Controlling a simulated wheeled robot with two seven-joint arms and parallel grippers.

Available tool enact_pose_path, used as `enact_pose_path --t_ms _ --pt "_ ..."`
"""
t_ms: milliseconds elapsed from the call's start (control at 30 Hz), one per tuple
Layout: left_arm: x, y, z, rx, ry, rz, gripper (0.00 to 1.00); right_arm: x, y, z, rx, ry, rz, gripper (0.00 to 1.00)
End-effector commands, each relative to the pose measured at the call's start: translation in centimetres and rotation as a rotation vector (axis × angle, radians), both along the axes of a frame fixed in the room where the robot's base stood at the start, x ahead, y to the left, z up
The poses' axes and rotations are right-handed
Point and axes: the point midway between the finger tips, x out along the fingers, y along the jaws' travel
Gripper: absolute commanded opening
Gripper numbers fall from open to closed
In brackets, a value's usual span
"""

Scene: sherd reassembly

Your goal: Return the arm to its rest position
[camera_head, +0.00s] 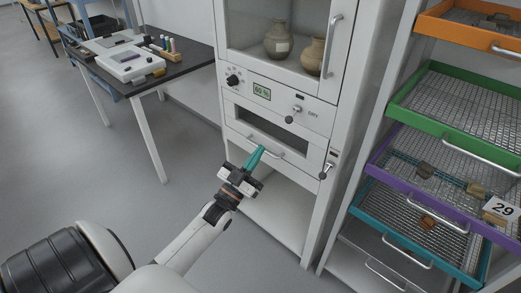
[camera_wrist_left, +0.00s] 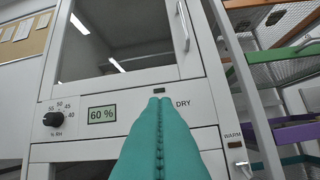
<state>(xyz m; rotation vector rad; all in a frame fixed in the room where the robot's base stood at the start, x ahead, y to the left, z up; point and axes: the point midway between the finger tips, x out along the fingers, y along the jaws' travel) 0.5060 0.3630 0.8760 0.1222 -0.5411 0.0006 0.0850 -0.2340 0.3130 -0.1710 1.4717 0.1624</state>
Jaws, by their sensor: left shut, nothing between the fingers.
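My left gripper (camera_head: 256,158) has teal fingers and is in front of the white cabinet (camera_head: 318,150), close to the handle of its lower drawer (camera_head: 262,147). I cannot tell whether it touches the handle. In the left wrist view the teal fingers (camera_wrist_left: 160,104) are pressed together with nothing between them, pointing at the cabinet's control panel. The panel has a black knob (camera_head: 233,80) and a display (camera_head: 262,91) that reads 60 %. My right gripper is not in view.
Two clay pots (camera_head: 278,40) stand behind the cabinet's glass door. On the right, a rack holds orange, green (camera_head: 438,131), purple and teal mesh trays, some with sherds. A dark-topped table (camera_head: 176,62) with instruments stands at the back left. The grey floor (camera_head: 110,175) at left is clear.

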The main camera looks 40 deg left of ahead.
Motion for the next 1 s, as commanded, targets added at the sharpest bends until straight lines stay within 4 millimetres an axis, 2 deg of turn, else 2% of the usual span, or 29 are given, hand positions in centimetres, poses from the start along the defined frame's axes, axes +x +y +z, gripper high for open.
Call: enact_pose_path --t_ms 467,567,667,767,800,867,900,1000 --pt "0.0 0.0 0.0 -0.001 0.001 0.001 0.0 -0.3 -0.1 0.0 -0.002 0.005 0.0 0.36" --pt "0.2 0.0 -1.2 -0.005 0.037 0.005 0.0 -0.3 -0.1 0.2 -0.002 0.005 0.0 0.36" --pt "0.5 -0.2 -4.9 -0.018 0.148 0.02 0.0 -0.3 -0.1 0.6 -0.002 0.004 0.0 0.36" --pt "0.2 -0.6 -11.4 -0.033 0.336 0.038 0.0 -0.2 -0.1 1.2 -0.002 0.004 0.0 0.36" --pt "-0.3 -1.0 -14.4 -0.037 0.424 0.045 0.0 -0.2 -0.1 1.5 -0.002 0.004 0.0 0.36" --pt "-1.4 -1.6 -18.9 -0.042 0.556 0.053 0.0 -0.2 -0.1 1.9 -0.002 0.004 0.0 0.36" --pt "-2.5 -2.1 -21.8 -0.044 0.642 0.057 0.0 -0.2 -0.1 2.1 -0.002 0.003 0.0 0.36" --pt "-5.9 -3.5 -28.6 -0.044 0.854 0.062 0.0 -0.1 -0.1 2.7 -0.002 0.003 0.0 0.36"
